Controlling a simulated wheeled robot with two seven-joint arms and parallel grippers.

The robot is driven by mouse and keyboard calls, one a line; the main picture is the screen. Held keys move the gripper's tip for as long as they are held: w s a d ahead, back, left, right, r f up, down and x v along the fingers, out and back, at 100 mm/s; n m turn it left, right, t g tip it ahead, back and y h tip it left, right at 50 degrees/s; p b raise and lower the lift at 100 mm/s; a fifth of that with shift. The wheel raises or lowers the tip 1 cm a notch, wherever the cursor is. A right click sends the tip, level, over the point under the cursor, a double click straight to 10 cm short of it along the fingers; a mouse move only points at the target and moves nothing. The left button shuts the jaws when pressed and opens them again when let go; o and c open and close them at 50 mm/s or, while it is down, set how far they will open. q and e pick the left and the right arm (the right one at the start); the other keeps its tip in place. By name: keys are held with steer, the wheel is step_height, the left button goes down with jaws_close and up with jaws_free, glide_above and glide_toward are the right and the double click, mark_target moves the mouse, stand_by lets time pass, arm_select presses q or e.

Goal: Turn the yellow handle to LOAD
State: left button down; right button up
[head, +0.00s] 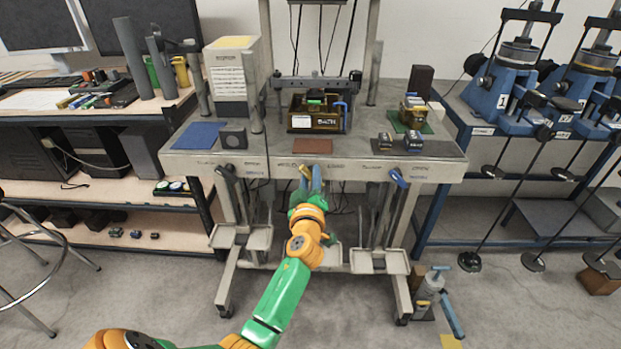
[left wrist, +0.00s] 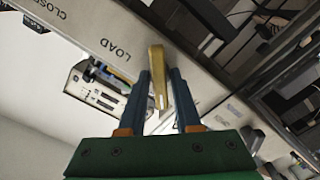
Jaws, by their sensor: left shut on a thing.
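The yellow handle (left wrist: 157,75) is a flat bar on the front edge of the grey frame (head: 250,168). In the left wrist view its upper end is beside the printed word LOAD (left wrist: 114,50). My left gripper (head: 311,182) reaches up to it from below. In the left wrist view the two blue fingers of the gripper (left wrist: 160,85) stand on either side of the handle and are shut on it. In the head view the handle (head: 304,171) shows only as a small yellow piece; the gripper hides the rest. My right gripper is not in view.
A blue-handled lever (head: 398,178) is to the right on the same frame, and a dark lever (head: 226,172) to the left. A dark open box (head: 318,115) and a brown mat (head: 312,146) are on top.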

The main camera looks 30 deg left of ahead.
arm_select(q)
steer(key=m, duration=0.2)
steer(key=m+b, duration=0.1)
steer(key=shift+f+m, duration=0.25)
steer(key=shift+m, duration=0.15)
steer(key=m, duration=0.4)
steer(key=shift+d+m+b, duration=0.1)
steer(key=shift+m+b, duration=0.2)
steer(key=m, duration=0.4)
steer(key=shift+m, duration=0.3)
steer(key=shift+w+d+m, duration=0.1)
steer(key=shift+m, duration=2.1)
steer(key=c, duration=0.8)
jaws_free()
steer(key=shift+r, duration=0.1)
